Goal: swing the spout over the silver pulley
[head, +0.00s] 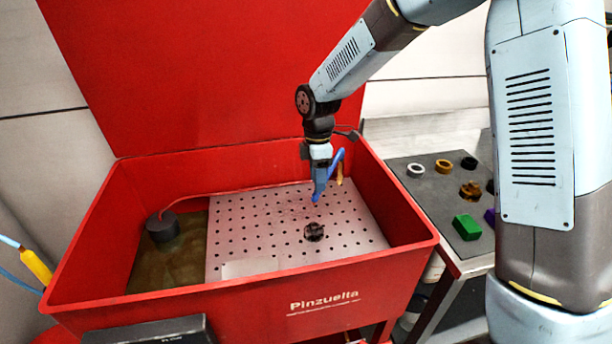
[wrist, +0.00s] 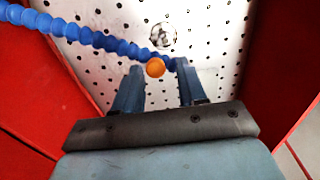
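The silver pulley (wrist: 163,36) lies on the perforated shelf, beyond the fingertips in the wrist view. It looks dark in the head view (head: 314,232). The spout is a blue segmented hose (wrist: 96,38) with a round orange tip (wrist: 155,67). It crosses from the upper left of the wrist view, and its far end is beside the right fingertip. The orange tip appears between the fingers, below the pulley in the picture. My gripper (wrist: 158,68) is open, with a gap around the tip; I cannot tell whether a finger touches the hose. In the head view my gripper (head: 318,188) hangs above the shelf.
The red washer basin (head: 225,296) has high walls and a raised lid (head: 200,70). A dark cylinder (head: 163,228) with a red hose stands at its left. A side table (head: 425,210) on the right holds rings, a green block (head: 467,227) and other parts. The shelf's left part is clear.

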